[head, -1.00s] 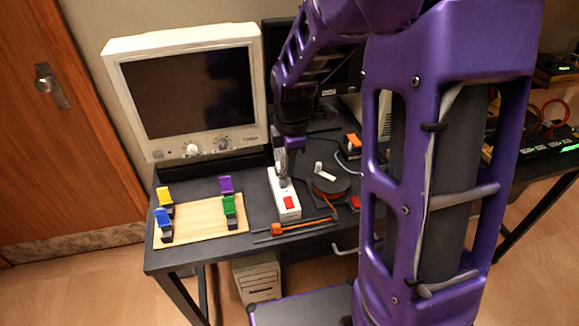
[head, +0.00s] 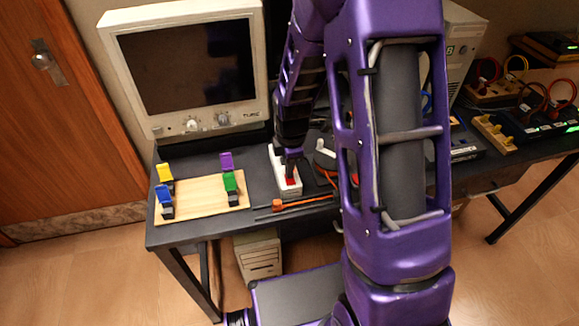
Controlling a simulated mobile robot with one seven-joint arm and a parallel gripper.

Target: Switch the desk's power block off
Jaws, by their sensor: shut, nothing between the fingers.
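The power block (head: 278,159) is a white strip lying on the dark desk (head: 215,157), to the right of the wooden board. Its red switch (head: 292,182) is at the near end and is partly covered by my gripper. My gripper (head: 290,175) is shut and empty, pointing down at the red switch. The fingertips look to be on or just above the switch; I cannot tell whether they touch it. Which way the switch is tilted is too small to tell.
A wooden board (head: 203,203) with several coloured clips lies left of the block. An old monitor (head: 185,70) stands behind it. An orange-and-black tool (head: 295,205) lies along the desk's front edge. A dark round object with orange cable is just right of the block.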

